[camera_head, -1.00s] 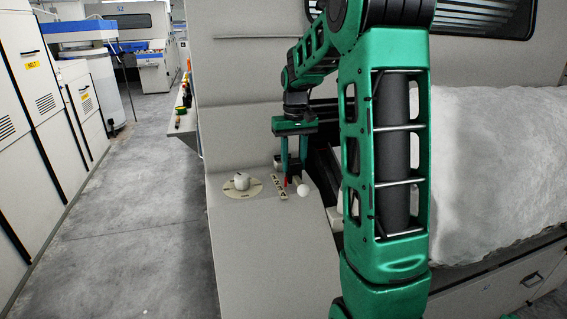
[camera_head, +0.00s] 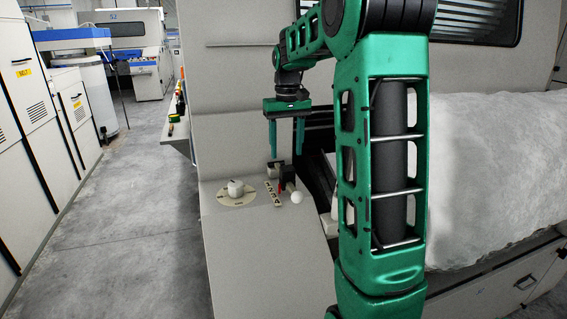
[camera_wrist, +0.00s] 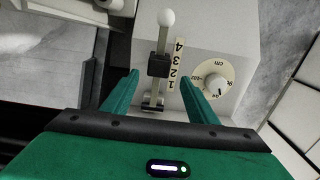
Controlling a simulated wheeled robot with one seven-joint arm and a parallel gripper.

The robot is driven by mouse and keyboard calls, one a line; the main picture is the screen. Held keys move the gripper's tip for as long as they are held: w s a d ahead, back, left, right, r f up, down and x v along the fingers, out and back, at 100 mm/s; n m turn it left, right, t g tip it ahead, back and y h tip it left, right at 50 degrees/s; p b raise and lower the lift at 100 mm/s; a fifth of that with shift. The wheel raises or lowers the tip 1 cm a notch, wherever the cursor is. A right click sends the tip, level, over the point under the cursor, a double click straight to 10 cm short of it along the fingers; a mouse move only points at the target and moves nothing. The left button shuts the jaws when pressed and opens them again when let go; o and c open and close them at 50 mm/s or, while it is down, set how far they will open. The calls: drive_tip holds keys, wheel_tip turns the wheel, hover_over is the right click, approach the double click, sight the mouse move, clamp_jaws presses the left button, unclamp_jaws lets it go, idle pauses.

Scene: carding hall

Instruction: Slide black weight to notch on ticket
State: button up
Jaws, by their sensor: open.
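The black weight (camera_wrist: 158,66) is a small block on a metal rod with a white ball end (camera_wrist: 166,17). It sits partway along the rod, beside about the 2 and 3 of the numbered strip (camera_wrist: 176,60). In the head view the weight (camera_head: 287,174) is a small dark block near the white ball. My gripper (camera_head: 286,155) is open and empty, its fingers just above the weight. In the wrist view the fingertips (camera_wrist: 160,80) lie on either side of the rod, apart from the weight. I cannot make out a ticket.
A round dial with a white knob (camera_wrist: 216,85) is beside the strip, on the same pale machine top; the dial plate (camera_head: 238,197) shows in the head view too. A large white fibre roll (camera_head: 490,175) lies to the right. A grey aisle (camera_head: 120,230) is open at left.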

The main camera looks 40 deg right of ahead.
sight(287, 168)
wheel_tip(287, 168, up, 4)
drive_tip(key=shift+f, duration=0.25)
idle(0.5)
drive_tip(key=s+a+f, duration=0.3)
drive_tip(key=s+f, duration=0.1)
drive_tip(key=s, duration=0.6)
drive_tip(key=s+a+f+m, duration=0.1)
drive_tip(key=s+a+f, duration=0.3)
drive_tip(key=s, duration=0.7)
drive_tip(key=s+a+f+m, duration=0.1)
drive_tip(key=s+a+f, duration=0.2)
drive_tip(key=s, duration=0.7)
drive_tip(key=shift+s+a+f, duration=0.15)
drive_tip(key=shift+a+f, duration=0.1)
drive_tip(key=shift+f, duration=0.6)
